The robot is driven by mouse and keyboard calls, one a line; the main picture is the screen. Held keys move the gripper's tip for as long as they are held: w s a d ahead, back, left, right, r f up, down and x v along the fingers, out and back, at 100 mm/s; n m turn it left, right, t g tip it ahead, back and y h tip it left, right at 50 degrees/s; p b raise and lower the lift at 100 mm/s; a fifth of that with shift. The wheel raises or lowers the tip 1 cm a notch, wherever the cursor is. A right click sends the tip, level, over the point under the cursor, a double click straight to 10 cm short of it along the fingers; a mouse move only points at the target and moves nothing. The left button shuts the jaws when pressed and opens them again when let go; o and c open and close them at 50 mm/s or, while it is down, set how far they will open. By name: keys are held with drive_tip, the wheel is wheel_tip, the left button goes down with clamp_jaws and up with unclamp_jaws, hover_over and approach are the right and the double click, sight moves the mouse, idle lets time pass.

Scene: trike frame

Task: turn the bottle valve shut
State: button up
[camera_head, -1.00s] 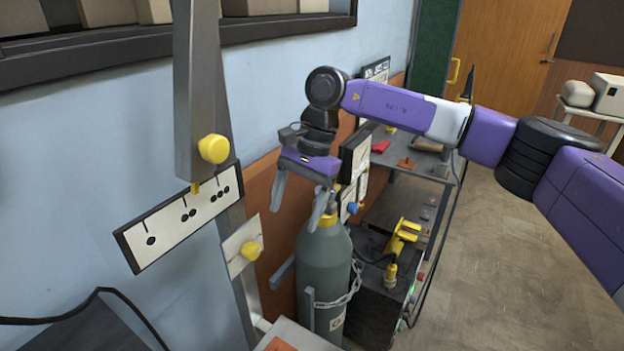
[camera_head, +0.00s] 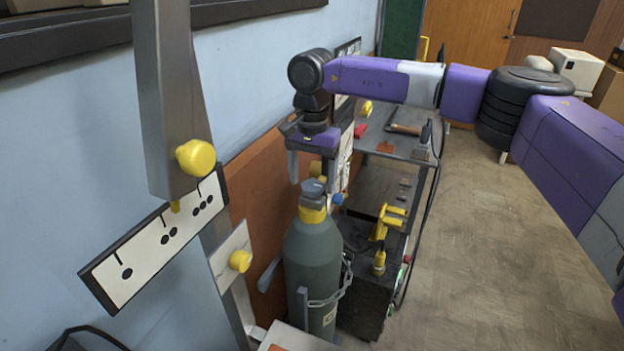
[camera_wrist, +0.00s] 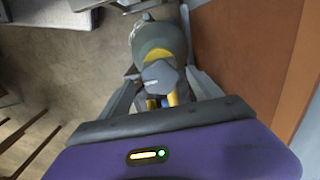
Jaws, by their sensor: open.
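The grey-green gas bottle (camera_head: 313,255) stands upright by the wall, with a chain around it and a yellow collar (camera_head: 312,214) at its neck. Its grey valve knob (camera_head: 313,188) sits on top. My gripper (camera_head: 311,178) points down just above the bottle, its two fingers apart with the valve knob at about fingertip height between them in the head view. In the wrist view the valve knob (camera_wrist: 160,75) also appears between the spread fingers, with the bottle shoulder (camera_wrist: 158,40) beyond it. I cannot tell whether either finger touches the knob.
A metal post with a yellow knob (camera_head: 196,157) and a marked white plate (camera_head: 155,240) stand at the left. A shelf cart (camera_head: 400,150) with a yellow tool (camera_head: 385,225) is close behind the bottle. The floor (camera_head: 490,240) at the right is clear.

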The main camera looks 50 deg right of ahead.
drive_tip(key=shift+f, duration=0.3)
drive_tip(key=c, duration=1.4)
drive_tip(key=shift+o, duration=0.2)
